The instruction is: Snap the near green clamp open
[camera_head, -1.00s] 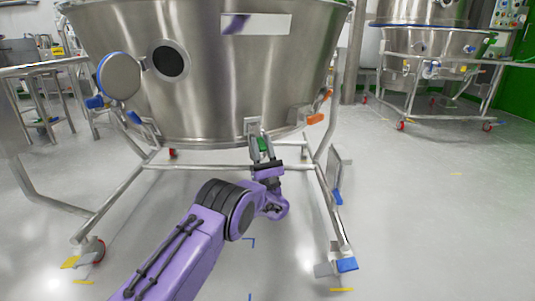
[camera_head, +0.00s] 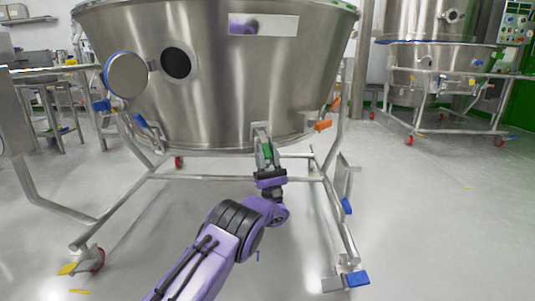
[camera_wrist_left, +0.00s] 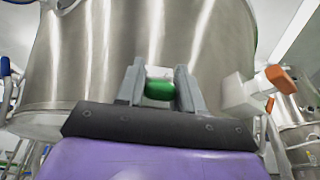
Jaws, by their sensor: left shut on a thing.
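The near green clamp (camera_head: 267,151) is on the lower rim of the large steel bowl (camera_head: 215,95), at the front. My left gripper (camera_head: 264,150) reaches up to it from below and is shut on it. In the left wrist view the clamp's green handle (camera_wrist_left: 159,90) sits between the two grey fingers (camera_wrist_left: 158,88), with a pale metal part just above it. The fingers hide the sides of the clamp. My right gripper is not in view.
An orange-handled clamp (camera_head: 323,126) sits on the rim to the right and a blue-handled one (camera_head: 140,121) to the left. The bowl stands on a tubular wheeled frame (camera_head: 215,178). A second vessel (camera_head: 440,85) stands at the back right. Floor at the right is clear.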

